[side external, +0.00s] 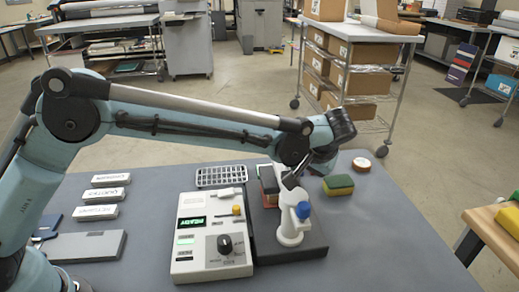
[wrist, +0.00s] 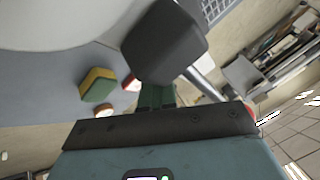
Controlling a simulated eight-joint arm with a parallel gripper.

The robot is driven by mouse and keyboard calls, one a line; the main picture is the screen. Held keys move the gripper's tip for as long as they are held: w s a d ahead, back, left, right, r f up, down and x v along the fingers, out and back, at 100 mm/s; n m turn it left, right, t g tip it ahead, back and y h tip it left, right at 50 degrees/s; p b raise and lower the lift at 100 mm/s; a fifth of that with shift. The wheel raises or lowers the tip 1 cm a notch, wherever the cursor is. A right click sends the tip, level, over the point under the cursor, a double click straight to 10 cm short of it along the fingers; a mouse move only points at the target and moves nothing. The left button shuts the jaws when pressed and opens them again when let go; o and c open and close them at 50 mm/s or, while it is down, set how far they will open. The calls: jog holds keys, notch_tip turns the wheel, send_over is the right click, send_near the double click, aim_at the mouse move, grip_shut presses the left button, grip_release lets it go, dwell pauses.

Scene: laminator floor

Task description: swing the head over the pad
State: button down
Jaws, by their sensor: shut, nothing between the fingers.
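A white head (side external: 291,228) with a blue cap stands on a dark base plate (side external: 305,252), right of the control box. My gripper (side external: 291,183) is shut and empty, pointing down just above and behind the head's top. I cannot tell whether it touches the head. In the wrist view a dark grey block (wrist: 165,42) fills the upper middle, close to the camera, beside a large pale curved surface (wrist: 70,20).
The control box (side external: 212,262) shows a green READY display and a black knob. A yellow-green sponge (side external: 338,186) and a round roll (side external: 362,164) lie right of my gripper. A grey rack (side external: 221,176), white labelled blocks (side external: 105,194) and a grey case (side external: 82,247) lie left.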

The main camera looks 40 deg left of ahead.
jog(key=v, duration=1.1)
jog(key=s+a+r+m+h, duration=0.2)
jog(key=s+a+h, duration=0.3)
jog(key=a, duration=0.9)
jog(key=s+a+f+t, duration=0.1)
jog(key=s+a+f, duration=0.2)
jog(key=s, duration=0.3)
jog(key=s+a+f+t+h, duration=0.1)
jog(key=s+a+f+t, duration=0.1)
jog(key=s+a+f, duration=0.2)
jog(key=s+a, duration=0.1)
jog(key=s, duration=0.1)
jog(key=shift+s+a+f+m, duration=0.25)
jog(key=shift+s+a+m, duration=0.05)
